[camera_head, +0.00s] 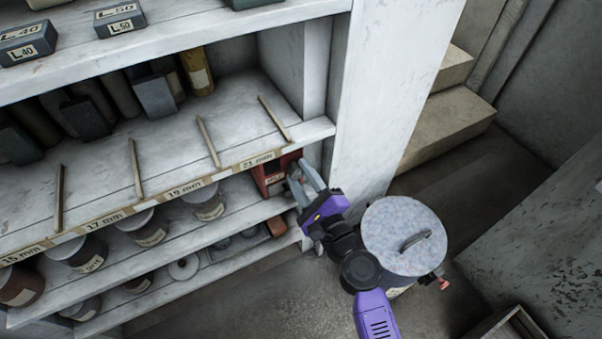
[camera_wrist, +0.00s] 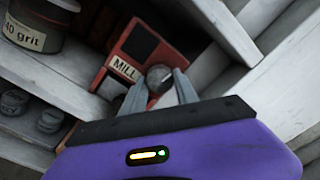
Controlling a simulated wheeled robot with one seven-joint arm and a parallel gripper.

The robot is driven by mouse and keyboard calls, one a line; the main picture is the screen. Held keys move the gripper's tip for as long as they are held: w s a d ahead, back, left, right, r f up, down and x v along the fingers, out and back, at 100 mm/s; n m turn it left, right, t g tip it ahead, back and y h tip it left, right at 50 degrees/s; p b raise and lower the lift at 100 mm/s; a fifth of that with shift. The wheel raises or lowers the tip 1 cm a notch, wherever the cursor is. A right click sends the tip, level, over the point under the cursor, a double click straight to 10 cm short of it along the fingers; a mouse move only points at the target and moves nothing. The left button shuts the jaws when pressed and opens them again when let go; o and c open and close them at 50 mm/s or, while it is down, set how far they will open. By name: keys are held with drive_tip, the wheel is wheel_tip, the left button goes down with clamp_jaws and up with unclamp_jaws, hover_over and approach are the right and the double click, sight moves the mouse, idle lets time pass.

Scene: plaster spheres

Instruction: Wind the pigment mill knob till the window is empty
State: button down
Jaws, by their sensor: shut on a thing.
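The pigment mill (camera_wrist: 127,57) is a red box with a "MILL" label and a dark window (camera_wrist: 140,42) in the wrist view. I cannot tell whether anything is in the window. A round dark grey knob (camera_wrist: 158,76) with a pale mark sits on its front. My gripper (camera_wrist: 159,88) is shut on the knob, one finger on each side. In the head view the red mill (camera_head: 270,177) stands on the shelf under the "21 mm" label, and my gripper (camera_head: 302,180) reaches it from the right, hiding part of it.
Labelled jars (camera_head: 148,228) line the same shelf to the left; a grit jar (camera_wrist: 38,22) shows in the wrist view. A white post (camera_head: 385,90) stands right of the mill. A lidded drum (camera_head: 404,236) stands on the floor beside my arm.

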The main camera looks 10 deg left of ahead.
drive_tip(key=shift+d+f+m, duration=0.1)
drive_tip(key=shift+f+m, duration=0.05)
drive_tip(key=shift+m, duration=0.25)
drive_tip(key=c, duration=0.9)
unclamp_jaws()
drive_tip(key=shift+s, duration=0.15)
drive_tip(key=shift+v, duration=3.75)
